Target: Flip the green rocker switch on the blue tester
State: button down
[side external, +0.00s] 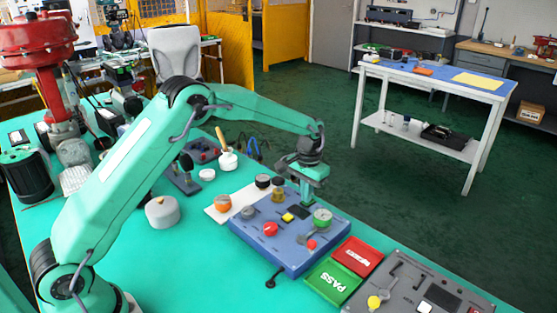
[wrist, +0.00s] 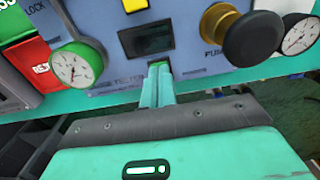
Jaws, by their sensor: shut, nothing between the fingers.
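The blue tester (side external: 292,250) lies on the teal bench, and its panel fills the upper part of the wrist view (wrist: 105,92). My gripper (side external: 306,202) points down at the tester's far edge. In the wrist view my gripper (wrist: 158,72) is shut, with nothing held between its fingers. A small bright green patch (wrist: 158,64) shows right at the fingertips, below the dark display (wrist: 147,38). It may be the green rocker switch, but the fingers hide most of it. I cannot tell its tilt or whether the fingers touch it.
A green-rimmed gauge (wrist: 75,67) and a black knob on a yellow base (wrist: 255,38) flank my fingers. A red knob (side external: 270,229) stands on the tester.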

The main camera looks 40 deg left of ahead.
jog(key=shift+f, duration=0.2)
jog(key=shift+r, duration=0.1)
jog(key=shift+r, duration=3.4)
